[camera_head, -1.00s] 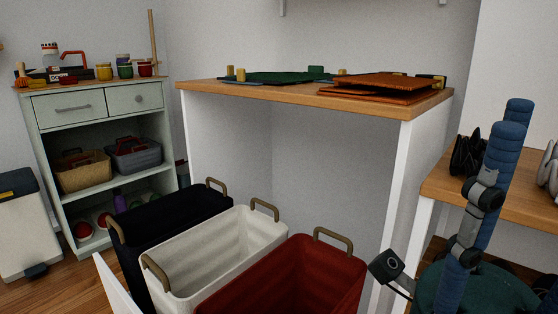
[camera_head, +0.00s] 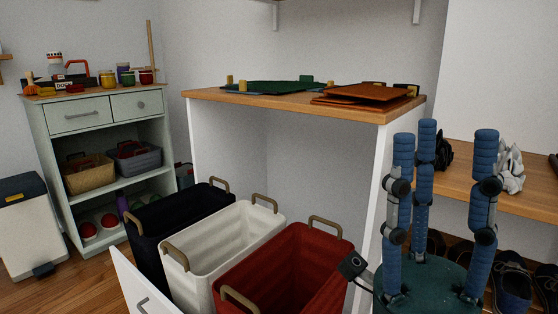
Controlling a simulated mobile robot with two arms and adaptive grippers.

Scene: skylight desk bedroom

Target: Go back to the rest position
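My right gripper (camera_head: 441,145) stands at the lower right of the head view, with its blue jointed fingers pointing up from a dark green palm. The fingers are spread apart and nothing is between them. It is in front of the shoe bench and to the right of the white desk panel. My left gripper is not in view.
A bench (camera_head: 516,194) with shoes is at right. A drawer cabinet (camera_head: 90,113) and white pedal bin (camera_head: 28,235) are at left.

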